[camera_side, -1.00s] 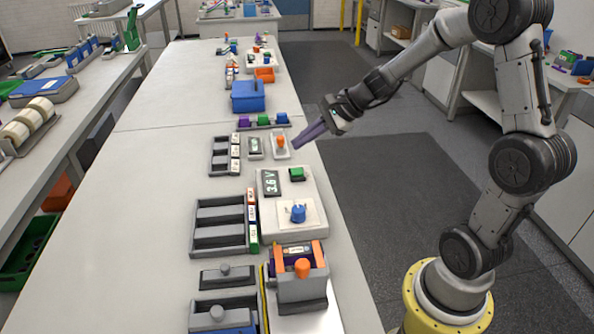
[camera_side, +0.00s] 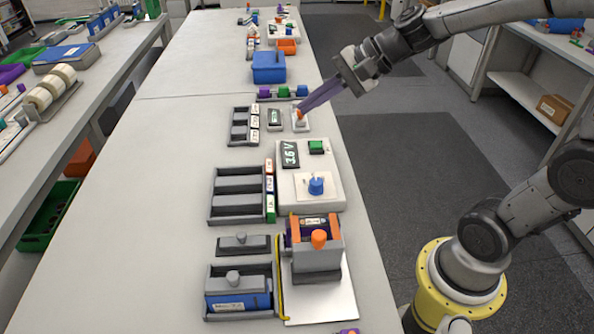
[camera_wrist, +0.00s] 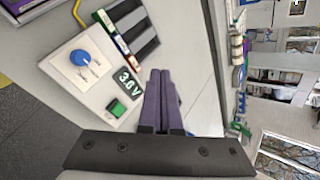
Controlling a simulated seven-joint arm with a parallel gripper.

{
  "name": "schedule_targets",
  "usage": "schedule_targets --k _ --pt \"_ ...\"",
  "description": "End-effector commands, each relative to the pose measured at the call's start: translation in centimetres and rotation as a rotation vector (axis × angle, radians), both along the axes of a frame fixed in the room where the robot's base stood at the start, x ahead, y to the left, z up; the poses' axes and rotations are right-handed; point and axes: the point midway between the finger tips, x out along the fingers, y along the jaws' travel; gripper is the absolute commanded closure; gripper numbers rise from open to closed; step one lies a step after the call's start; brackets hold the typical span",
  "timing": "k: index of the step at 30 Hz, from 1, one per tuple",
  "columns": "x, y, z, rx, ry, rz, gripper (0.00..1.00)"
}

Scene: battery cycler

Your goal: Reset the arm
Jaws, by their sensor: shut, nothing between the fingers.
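My gripper (camera_side: 303,113) is shut and empty, its long purple fingers slanting down and left. In the side view its fingertips overlap a small white block with an orange knob (camera_side: 299,124); I cannot tell whether they touch it. The fingers are also together in the wrist view (camera_wrist: 160,72), near the 3.6 V display.
The cycler box (camera_side: 330,199) has a blue dial, a green button and a 3.6 V display (camera_side: 290,155). A grey tray (camera_side: 211,207) stands left of it. A grey fixture with an orange knob (camera_side: 318,258) is in front. A blue box (camera_side: 268,68) stands farther back. The bench's left side is clear.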

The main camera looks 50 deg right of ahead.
Motion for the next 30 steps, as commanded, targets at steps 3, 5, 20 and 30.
schedule_targets --k 3,5,20,30 --pt "-6.7 3.9 2.0 -0.265 -0.098 0.296 1.0" --pt "-9.8 4.5 1.9 -0.405 -0.135 0.429 1.0" --pt "-20.4 -1.8 -2.6 -1.131 -0.099 1.026 1.0" --pt "-20.4 -1.7 -2.5 -1.133 -0.102 1.035 1.0"
